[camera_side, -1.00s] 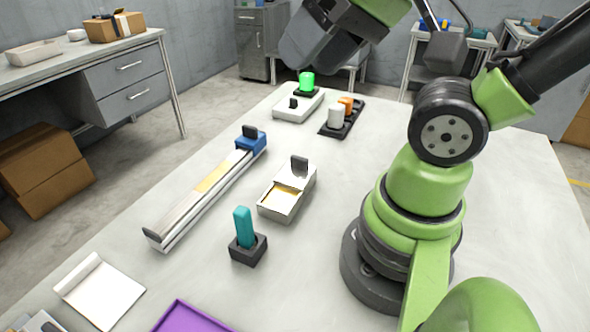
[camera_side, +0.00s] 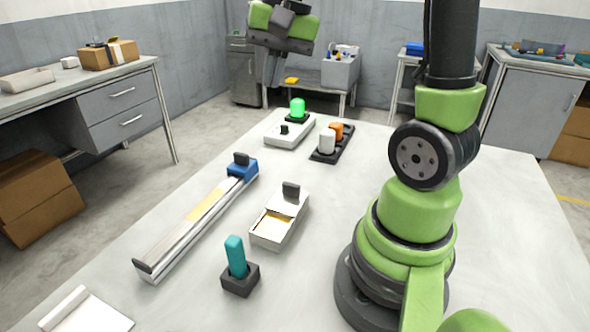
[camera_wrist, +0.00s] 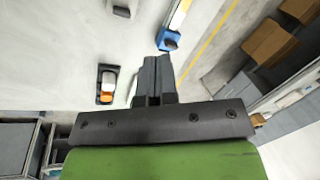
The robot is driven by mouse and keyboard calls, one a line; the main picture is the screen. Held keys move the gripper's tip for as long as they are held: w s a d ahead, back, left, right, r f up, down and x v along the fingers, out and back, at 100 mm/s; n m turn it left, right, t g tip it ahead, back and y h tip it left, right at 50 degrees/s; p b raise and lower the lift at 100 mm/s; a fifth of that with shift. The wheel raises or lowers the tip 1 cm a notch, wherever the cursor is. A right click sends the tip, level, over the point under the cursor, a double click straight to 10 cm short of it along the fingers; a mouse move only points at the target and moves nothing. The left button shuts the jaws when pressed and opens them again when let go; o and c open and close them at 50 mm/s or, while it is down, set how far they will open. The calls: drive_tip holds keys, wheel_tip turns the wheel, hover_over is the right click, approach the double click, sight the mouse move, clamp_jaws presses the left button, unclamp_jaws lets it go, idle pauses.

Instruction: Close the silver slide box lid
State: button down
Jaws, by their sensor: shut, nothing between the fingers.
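The silver slide box (camera_side: 280,218) sits on the table between the long rail and my arm's base. Its lid (camera_side: 287,202), with a dark upright tab (camera_side: 291,191), covers the far part. The near part is uncovered and shows yellow inside. The box also shows, cut off, at the top edge of the wrist view (camera_wrist: 122,9). My gripper (camera_side: 269,80) is high up beyond the far end of the table, well away from the box, fingers pointing down. In the wrist view my gripper (camera_wrist: 153,62) has its fingers together and empty.
A long rail with a blue slider (camera_side: 243,170) lies left of the box. A teal handle in a dark base (camera_side: 236,262) stands nearer. Beyond are a white switch box with a green lamp (camera_side: 290,130) and a dark tray (camera_side: 325,156) with white and orange cylinders.

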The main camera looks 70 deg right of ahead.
drive_tip(key=s+d+f+m+g+y, duration=0.1)
drive_tip(key=d+f+m+g+y, duration=0.15)
drive_tip(key=d+f+m, duration=0.8)
drive_tip(key=n, duration=0.4)
approach(287, 196)
drive_tip(key=shift+y, duration=0.25)
drive_tip(key=d+f, duration=0.2)
drive_tip(key=f, duration=0.1)
drive_tip(key=d+f, duration=0.1)
drive_tip(key=d, duration=0.1)
drive_tip(key=shift+s+f, duration=0.3)
drive_tip(key=shift+f, duration=0.05)
drive_tip(key=shift+a+r, duration=0.1)
drive_tip(key=shift+a, duration=1.8)
drive_tip(key=shift+a, duration=0.1)
